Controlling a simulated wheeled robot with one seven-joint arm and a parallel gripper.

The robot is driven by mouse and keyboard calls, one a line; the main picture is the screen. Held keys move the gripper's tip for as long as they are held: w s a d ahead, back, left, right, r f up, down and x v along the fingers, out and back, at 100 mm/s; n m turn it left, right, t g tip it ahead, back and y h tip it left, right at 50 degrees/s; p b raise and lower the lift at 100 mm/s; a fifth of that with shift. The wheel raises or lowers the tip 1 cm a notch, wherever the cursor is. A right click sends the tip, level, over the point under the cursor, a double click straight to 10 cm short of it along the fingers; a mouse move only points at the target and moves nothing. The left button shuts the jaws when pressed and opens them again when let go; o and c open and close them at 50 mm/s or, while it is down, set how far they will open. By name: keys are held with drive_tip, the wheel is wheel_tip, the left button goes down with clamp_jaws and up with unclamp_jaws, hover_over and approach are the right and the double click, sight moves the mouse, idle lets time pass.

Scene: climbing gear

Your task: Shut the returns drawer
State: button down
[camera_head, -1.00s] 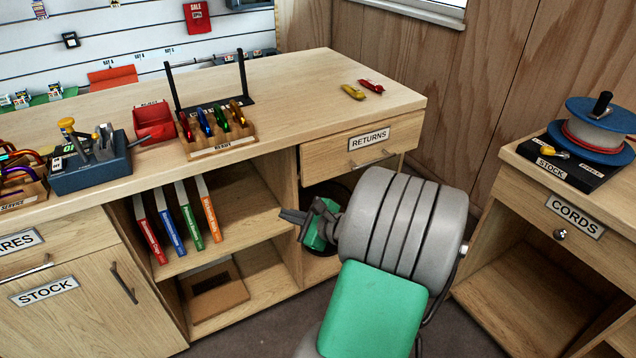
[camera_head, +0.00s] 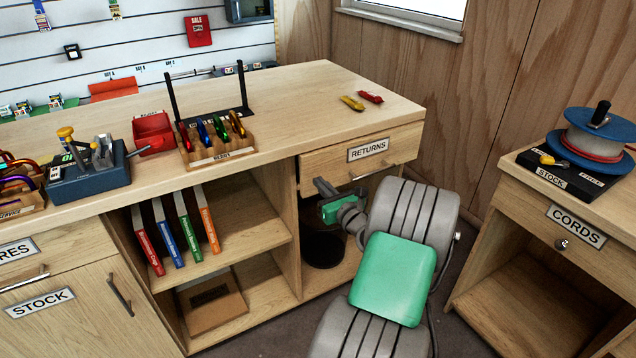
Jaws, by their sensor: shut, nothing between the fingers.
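The returns drawer (camera_head: 330,163) is the wooden drawer under the right end of the counter, with a RETURNS label and a bar handle (camera_head: 374,170). Its front sits close under the counter top; I cannot tell whether it is flush or slightly out. My gripper (camera_head: 318,186), dark grey with a green body, is shut and empty. It shows in front of the drawer's lower left part, left of the handle. I cannot tell whether the fingers touch the drawer front. My grey and green arm hides part of the space below the drawer.
The counter (camera_head: 285,95) holds a rack of coloured carabiners (camera_head: 215,140), with a yellow and a red item at its right end. Open shelves with books (camera_head: 180,228) are left of the drawer. A cords cabinet (camera_head: 520,205) stands at the right, with floor between.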

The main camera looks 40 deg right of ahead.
sight(312, 173)
drive_tip(key=shift+x, duration=1.05)
drive_tip(key=shift+w+r, duration=0.1)
drive_tip(key=shift+w, duration=0.2)
drive_tip(key=p+x, duration=0.2)
drive_tip(key=x, duration=0.1)
drive_tip(key=shift+w+d, duration=0.1)
drive_tip(key=shift+w, duration=0.1)
drive_tip(key=shift+r, duration=0.15)
drive_tip(key=shift+r, duration=0.1)
